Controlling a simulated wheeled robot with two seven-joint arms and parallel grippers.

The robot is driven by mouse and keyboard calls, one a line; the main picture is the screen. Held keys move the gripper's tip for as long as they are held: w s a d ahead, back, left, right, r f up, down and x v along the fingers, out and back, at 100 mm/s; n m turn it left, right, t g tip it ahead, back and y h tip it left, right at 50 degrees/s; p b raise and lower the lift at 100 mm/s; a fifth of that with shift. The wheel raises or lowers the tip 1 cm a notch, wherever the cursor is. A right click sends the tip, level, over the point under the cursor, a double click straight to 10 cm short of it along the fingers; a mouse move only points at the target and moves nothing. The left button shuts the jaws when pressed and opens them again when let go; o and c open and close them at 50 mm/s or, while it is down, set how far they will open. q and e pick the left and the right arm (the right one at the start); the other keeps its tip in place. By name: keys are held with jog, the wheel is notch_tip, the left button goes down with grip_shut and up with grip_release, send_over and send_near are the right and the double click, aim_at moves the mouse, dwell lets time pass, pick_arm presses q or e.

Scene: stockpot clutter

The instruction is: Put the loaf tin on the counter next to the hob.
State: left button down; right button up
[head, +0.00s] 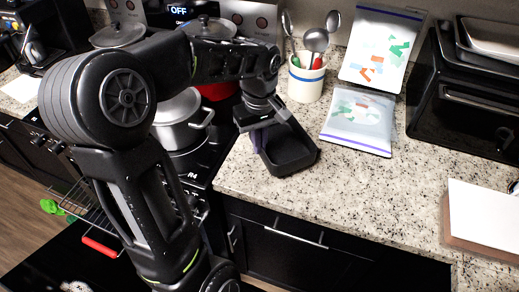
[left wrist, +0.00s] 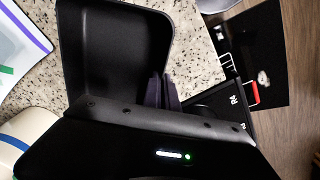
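The loaf tin (head: 290,152), black and rectangular with an open top, is on the granite counter (head: 330,190) just right of the hob (head: 205,160). I cannot tell whether its whole base touches the counter. My left gripper (head: 260,135) is at the tin's left side, partly hidden by its own wrist. In the left wrist view the tin (left wrist: 115,55) fills the upper middle. There the gripper's fingers (left wrist: 164,92) are close together with the tin's side wall between them. My right gripper is not in view.
A utensil crock (head: 306,80) stands behind the tin. Two bags (head: 358,120) lie and lean to its right. A pot (head: 180,125) and a red pot (head: 218,92) are on the hob. A black rack with trays (head: 465,115) and a white board (head: 485,215) are at right. The front middle counter is clear.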

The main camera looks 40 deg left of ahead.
pick_arm(q)
jog(key=shift+f, duration=1.4)
jog(key=shift+f, duration=0.2)
jog(key=c, duration=1.7)
grip_release()
jog(key=shift+r, duration=0.15)
notch_tip(320, 180, up, 12)
jog(key=shift+r+b, duration=0.1)
jog(key=shift+b, duration=0.2)
